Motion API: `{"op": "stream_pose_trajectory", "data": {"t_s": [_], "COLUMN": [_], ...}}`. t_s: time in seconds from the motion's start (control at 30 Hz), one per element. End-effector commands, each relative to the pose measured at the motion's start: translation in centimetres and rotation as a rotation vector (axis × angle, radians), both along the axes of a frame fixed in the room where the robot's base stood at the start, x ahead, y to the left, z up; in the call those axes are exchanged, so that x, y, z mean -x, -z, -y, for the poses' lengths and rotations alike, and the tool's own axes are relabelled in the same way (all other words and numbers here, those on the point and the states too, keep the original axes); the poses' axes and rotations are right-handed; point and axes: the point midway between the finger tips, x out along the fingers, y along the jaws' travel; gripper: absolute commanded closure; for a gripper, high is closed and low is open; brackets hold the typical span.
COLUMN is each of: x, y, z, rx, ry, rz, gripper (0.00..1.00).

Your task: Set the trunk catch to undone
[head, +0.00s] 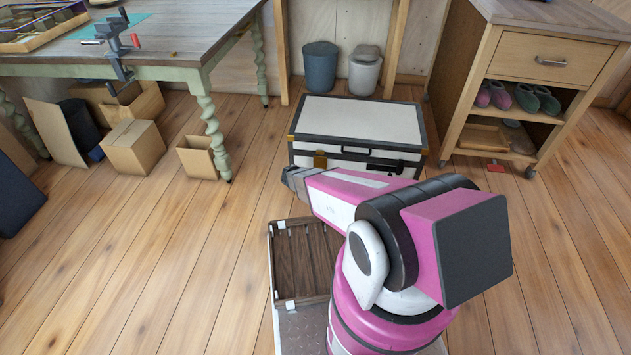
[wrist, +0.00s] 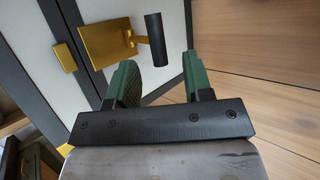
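The trunk (head: 360,118) is pale with black edging and stands on the floor, its lid down. Its brass catch (head: 320,160) is on the left of the front face. In the wrist view the catch shows as a brass plate (wrist: 106,42) with a black lever (wrist: 156,40) standing out from it. A small brass piece (wrist: 64,57) sits beside the plate, across the black seam. My gripper (wrist: 160,72) is open, with its green fingers apart and the lever's near end between their tips in the picture. I cannot tell whether they touch.
A workbench (head: 150,45) with turned legs stands at left, with cardboard boxes (head: 133,147) below. A wooden cabinet (head: 545,60) stands right of the trunk. Two bins (head: 320,68) are behind it. The wooden floor at left front is clear.

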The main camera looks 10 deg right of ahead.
Motion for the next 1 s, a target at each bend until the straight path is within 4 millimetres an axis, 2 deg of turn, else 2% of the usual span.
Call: {"op": "stream_pose_trajectory", "data": {"t_s": [0.1, 0.33, 0.87, 1.0], "x": [1.1, 1.8, 1.9, 2.5], "y": [-1.6, -2.8, -3.0, -4.7], "z": [-1.1, -2.2, -2.2, -1.2], "rx": [0.0, 0.002, 0.001, -0.031], "ry": [-0.002, -0.003, -0.001, 0.059], "rz": [0.0, 0.002, 0.002, 0.005], "gripper": [0.54, 0.54, 0.54, 0.54]}}
